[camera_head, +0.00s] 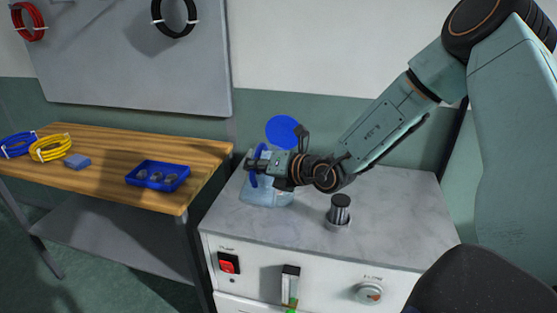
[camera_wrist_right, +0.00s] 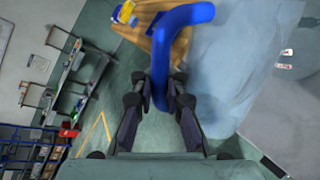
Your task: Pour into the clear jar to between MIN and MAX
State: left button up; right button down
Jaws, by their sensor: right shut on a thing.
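My right gripper (camera_head: 262,168) is shut on the blue handle of a translucent pale-blue jug (camera_head: 262,194). The jug is over the left back part of the white machine's grey top (camera_head: 300,222); I cannot tell if it touches the top. In the right wrist view the fingers (camera_wrist_right: 160,100) close around the blue handle (camera_wrist_right: 186,17), with the pale jug body (camera_wrist_right: 240,60) to its right. A blue disc (camera_head: 283,132) shows just above the gripper. I cannot make out a separate clear jar or MIN and MAX marks. My left gripper is out of view.
A black capped knob (camera_head: 340,208) stands on the machine top. The machine front has a red switch (camera_head: 229,263), a sight tube (camera_head: 290,286) with green low down, and a dial (camera_head: 369,293). A wooden bench (camera_head: 110,150) with a blue tray (camera_head: 157,187) stands left.

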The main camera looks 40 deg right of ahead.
aim_at(255, 149)
jog(key=shift+w+d+r, duration=0.15)
jog(key=shift+r, duration=0.15)
jog(key=shift+w+d+r+m+p, duration=0.1)
jog(key=shift+d+r+m+p, duration=0.05)
jog(key=shift+r+m+p, duration=0.25)
jog(key=shift+w+d+r+m+g+y+p, duration=0.2)
jog(key=shift+w+d+r+m+g+p, duration=0.15)
jog(key=shift+r, duration=0.2)
jog(key=shift+w+d+r+m+g+y+p, duration=0.15)
jog(key=shift+d+r+m+g+y+p, duration=0.1)
jog(key=shift+r+m+p, duration=0.2)
dwell(3.3)
jog(key=shift+w+d+r+p, duration=0.2)
jog(key=shift+d+r+p, duration=0.15)
jog(key=shift+r+p, duration=0.35)
dwell(1.3)
jog(key=shift+w+d+r+m+g+y+p, duration=0.1)
jog(key=shift+w+d+m+g+y+p, duration=0.2)
jog(key=shift+p, duration=0.6)
